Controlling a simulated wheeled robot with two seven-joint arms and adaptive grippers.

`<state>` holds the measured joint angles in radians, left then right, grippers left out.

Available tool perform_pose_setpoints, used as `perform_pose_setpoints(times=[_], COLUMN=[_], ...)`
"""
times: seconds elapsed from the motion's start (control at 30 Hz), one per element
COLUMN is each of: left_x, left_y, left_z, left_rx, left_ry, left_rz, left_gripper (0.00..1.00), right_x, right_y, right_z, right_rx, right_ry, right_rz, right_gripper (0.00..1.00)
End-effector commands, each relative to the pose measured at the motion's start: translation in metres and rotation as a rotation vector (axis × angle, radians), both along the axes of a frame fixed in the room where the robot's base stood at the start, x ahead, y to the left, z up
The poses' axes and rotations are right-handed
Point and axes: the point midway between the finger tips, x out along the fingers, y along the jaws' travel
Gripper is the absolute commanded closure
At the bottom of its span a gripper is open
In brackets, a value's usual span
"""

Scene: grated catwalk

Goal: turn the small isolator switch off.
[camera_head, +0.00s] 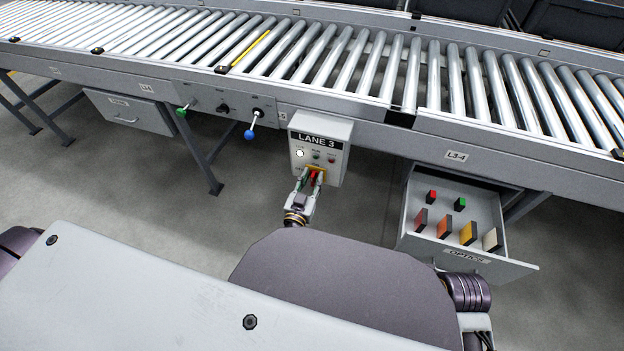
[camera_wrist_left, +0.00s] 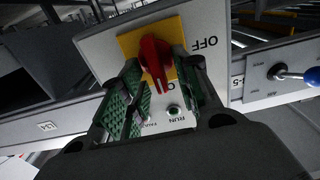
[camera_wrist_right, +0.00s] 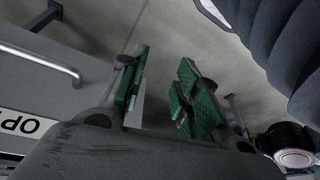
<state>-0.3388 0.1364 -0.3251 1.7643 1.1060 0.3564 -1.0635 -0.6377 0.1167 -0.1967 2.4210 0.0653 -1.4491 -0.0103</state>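The small isolator switch is a red rotary handle (camera_wrist_left: 155,62) on a yellow plate (camera_wrist_left: 128,43), low on the grey LANE 3 box (camera_head: 325,130). In the left wrist view its narrow end points down the picture; the word OFF is printed to the right of the plate. My left gripper (camera_wrist_left: 165,95) is open at the switch, one green-padded finger on each side of the handle. I see no clear grip on it. In the head view this gripper (camera_head: 314,180) covers much of the switch. My right gripper (camera_wrist_right: 163,90) is open and empty over the floor.
A blue-knobbed lever (camera_head: 252,127) and a green-knobbed one (camera_head: 184,108) are left of the box. The roller conveyor (camera_head: 340,60) runs above.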

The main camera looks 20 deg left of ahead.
Motion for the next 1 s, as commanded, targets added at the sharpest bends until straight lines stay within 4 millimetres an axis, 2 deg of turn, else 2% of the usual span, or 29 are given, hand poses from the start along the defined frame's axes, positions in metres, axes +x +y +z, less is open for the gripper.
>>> perform_pose_setpoints(times=[0.03, 0.2, 0.27, 0.73, 1.0], left_x=[0.0, 0.0, 0.0, 0.0, 0.0], left_y=[0.0, 0.0, 0.0, 0.0, 0.001], left_z=[0.0, 0.0, 0.0, 0.001, 0.001], left_rx=[0.0, 0.0, 0.0, -0.028, -0.113], left_ry=[0.0, 0.0, 0.0, 0.001, 0.004], left_rz=[0.0, 0.0, 0.0, 0.0, -0.001], left_gripper=[0.73, 0.95, 1.0, 1.0, 1.0], right_x=[0.0, 0.0, 0.001, 0.009, 0.006], right_y=[0.0, 0.0, 0.0, 0.001, -0.001], right_z=[0.0, -0.001, 0.0, 0.005, -0.005], right_rx=[0.0, 0.0, 0.0, 0.003, -0.006], right_ry=[0.001, 0.0, -0.002, -0.018, 0.004], right_rz=[0.0, 0.0, 0.0, -0.003, -0.005], right_gripper=[0.68, 0.68, 0.68, 0.68, 0.68])
